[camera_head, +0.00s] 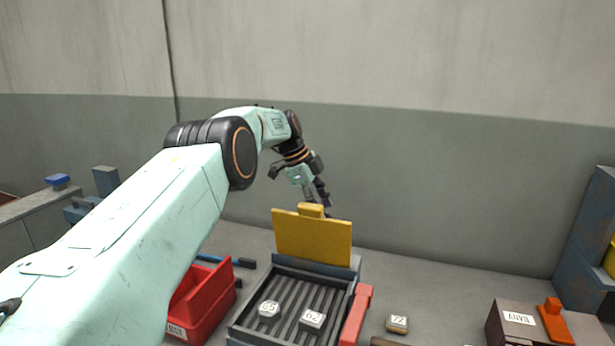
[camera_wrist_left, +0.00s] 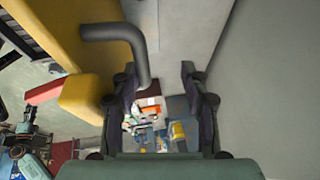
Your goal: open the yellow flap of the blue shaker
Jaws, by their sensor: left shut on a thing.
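The shaker (camera_head: 346,283) stands on the bench at lower middle in the head view, a blue-grey frame around a dark ribbed bed. Its yellow flap (camera_head: 312,236) stands upright at the far edge, with the bed uncovered. In the left wrist view the flap (camera_wrist_left: 92,62) fills the upper left, and a grey bent handle (camera_wrist_left: 128,38) sticks out from it. My left gripper (camera_head: 322,203) is behind the flap's top edge. In the wrist view its fingers (camera_wrist_left: 160,92) are around the handle's end, shut on it. The right gripper is not in view.
Two numbered pale blocks (camera_head: 269,309) (camera_head: 313,318) lie on the ribbed bed. A red bar (camera_head: 356,312) runs along the shaker's right side. A red bin (camera_head: 203,297) stands at left, another numbered block (camera_head: 397,323) at right. A brown box (camera_head: 517,322) is farther right.

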